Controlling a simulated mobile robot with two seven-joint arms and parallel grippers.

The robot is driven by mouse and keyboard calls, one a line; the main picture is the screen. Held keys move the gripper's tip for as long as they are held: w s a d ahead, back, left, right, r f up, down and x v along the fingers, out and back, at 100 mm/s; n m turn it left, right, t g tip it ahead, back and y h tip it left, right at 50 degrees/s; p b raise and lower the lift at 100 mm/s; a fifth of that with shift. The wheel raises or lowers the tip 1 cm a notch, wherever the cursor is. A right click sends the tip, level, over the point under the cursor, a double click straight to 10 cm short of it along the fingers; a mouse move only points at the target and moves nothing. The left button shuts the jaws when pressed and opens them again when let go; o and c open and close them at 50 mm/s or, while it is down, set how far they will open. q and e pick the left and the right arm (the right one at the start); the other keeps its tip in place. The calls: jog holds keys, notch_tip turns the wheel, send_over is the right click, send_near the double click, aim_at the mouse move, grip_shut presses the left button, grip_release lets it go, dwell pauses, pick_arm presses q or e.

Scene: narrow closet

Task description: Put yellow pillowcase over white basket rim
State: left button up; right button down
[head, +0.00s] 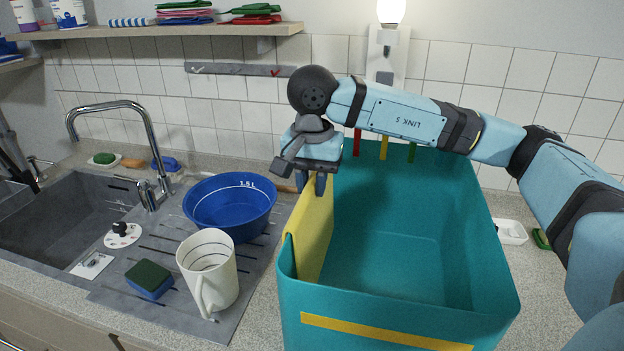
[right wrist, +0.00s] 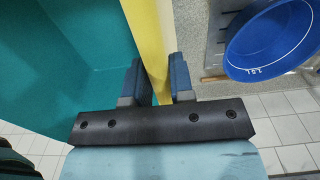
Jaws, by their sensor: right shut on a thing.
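A yellow cloth (head: 312,235) hangs over the left rim of a large teal bin (head: 478,240) in the head view. The bin is teal; no white basket shows. My right gripper (head: 319,184) points down at the far part of that left rim. In the right wrist view, its two fingers (right wrist: 155,84) are shut on the yellow cloth (right wrist: 150,35), one finger on each side of the rim. The teal bin (right wrist: 75,35) lies to the left there. The cloth's outer side is mostly hidden in the head view. My left gripper is not in view.
A blue bowl (head: 230,207), a white mug (head: 207,272) and a sponge (head: 149,280) stand on the drainboard left of the bin. A sink with a tall tap (head: 143,150) is farther left. A shelf (head: 150,31) with folded cloths hangs above.

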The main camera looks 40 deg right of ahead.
jog(key=c, duration=0.9)
grip_release()
notch_tip(320, 180, up, 14)
jog(key=shift+p, duration=0.3)
jog(key=shift+f, duration=0.1)
